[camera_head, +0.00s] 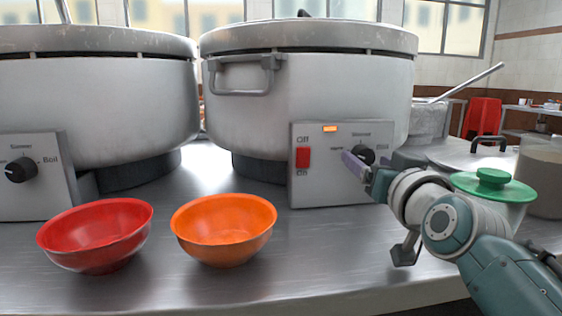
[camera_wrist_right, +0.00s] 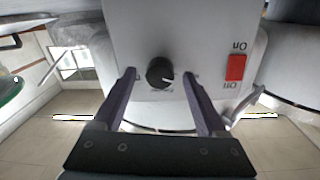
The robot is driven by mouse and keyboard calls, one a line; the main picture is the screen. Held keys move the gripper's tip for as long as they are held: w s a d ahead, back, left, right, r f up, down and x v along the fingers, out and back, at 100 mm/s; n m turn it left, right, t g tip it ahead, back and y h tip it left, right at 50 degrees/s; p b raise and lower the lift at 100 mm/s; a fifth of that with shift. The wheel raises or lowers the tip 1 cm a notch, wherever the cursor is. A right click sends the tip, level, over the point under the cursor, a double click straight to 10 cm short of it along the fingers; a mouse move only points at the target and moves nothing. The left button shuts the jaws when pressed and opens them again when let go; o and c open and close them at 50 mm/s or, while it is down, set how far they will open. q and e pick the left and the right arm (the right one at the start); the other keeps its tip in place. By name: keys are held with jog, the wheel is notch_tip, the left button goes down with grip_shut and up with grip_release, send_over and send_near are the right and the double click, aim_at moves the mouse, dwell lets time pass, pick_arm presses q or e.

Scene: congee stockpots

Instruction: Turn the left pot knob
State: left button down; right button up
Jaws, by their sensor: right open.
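The left pot (camera_head: 95,100) is a large steel pot with a control box; its black knob (camera_head: 21,169) sits between "Simmer" and "Boil" labels. The right pot (camera_head: 305,95) has a control box with a red switch (camera_head: 303,157), a lit orange lamp (camera_head: 330,129) and a black knob (camera_head: 366,151). My right gripper (camera_head: 357,164) is open at the right pot's knob, partly hiding it. In the right wrist view the open fingers (camera_wrist_right: 158,76) lie either side of this knob (camera_wrist_right: 160,72), with gaps visible. My left gripper is not in view.
A red bowl (camera_head: 97,232) and an orange bowl (camera_head: 223,228) stand on the steel counter (camera_head: 300,275) before the pots. A green-lidded container (camera_head: 490,187) is behind my right arm. A smaller pot with a ladle (camera_head: 428,120) stands behind at the right.

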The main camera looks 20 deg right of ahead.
jog(key=shift+c, duration=0.4)
grip_shut()
